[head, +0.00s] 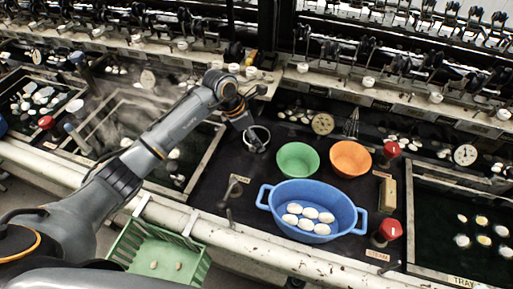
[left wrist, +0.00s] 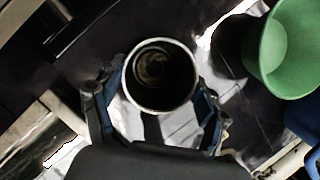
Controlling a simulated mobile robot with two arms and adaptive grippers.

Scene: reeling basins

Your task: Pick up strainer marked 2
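No number 2 is readable in either view. A tan round disc (head: 323,123) that may be a strainer lies at the back of the dark worktop; its marking is too small to read. My left gripper (head: 254,140) is down at a white-rimmed round cup (head: 258,130), left of the green bowl (head: 298,159). In the left wrist view the cup (left wrist: 160,104) is dark inside and lies between the spread fingers of my left gripper (left wrist: 158,100). I cannot tell whether the fingers touch it. My right gripper is not in view.
An orange bowl (head: 351,158) and a blue basin (head: 312,193) with white cocoons stand to the right. Red knobs (head: 391,149) stand beside them. A green crate (head: 135,244) hangs at the front edge. Water basins lie left and right. Reeling machinery lines the back.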

